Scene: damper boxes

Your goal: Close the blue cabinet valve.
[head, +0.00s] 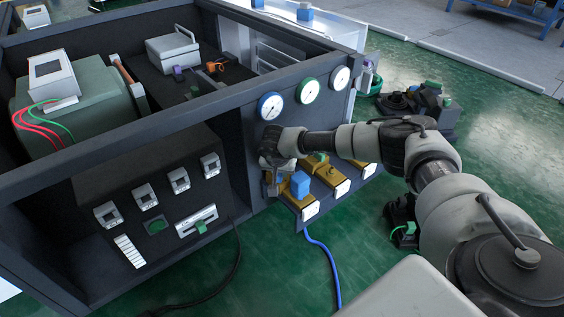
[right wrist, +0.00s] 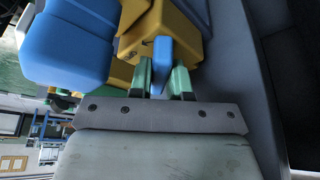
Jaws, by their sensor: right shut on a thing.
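The blue valve has a brass-yellow body with a blue block (head: 300,184) on top, low on the dark cabinet's (head: 238,150) right-hand face. In the right wrist view the blue block (right wrist: 66,47) is at the upper left and the yellow body (right wrist: 160,28) at the top. A thin blue handle (right wrist: 162,54) sticks out from the body. My right gripper (right wrist: 163,78) is shut on this handle, one green-padded fingertip on each side. In the head view my right gripper (head: 273,180) is at the valve's left; its fingertips are hard to make out. My left gripper is not in view.
Two more yellow valves (head: 331,177) stand to the right of the blue one. Blue-rimmed (head: 270,106), green-rimmed (head: 310,90) and pale-rimmed (head: 340,78) gauges sit above. A blue hose (head: 325,262) hangs below. Dark equipment (head: 418,103) stands on the green floor behind my right arm.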

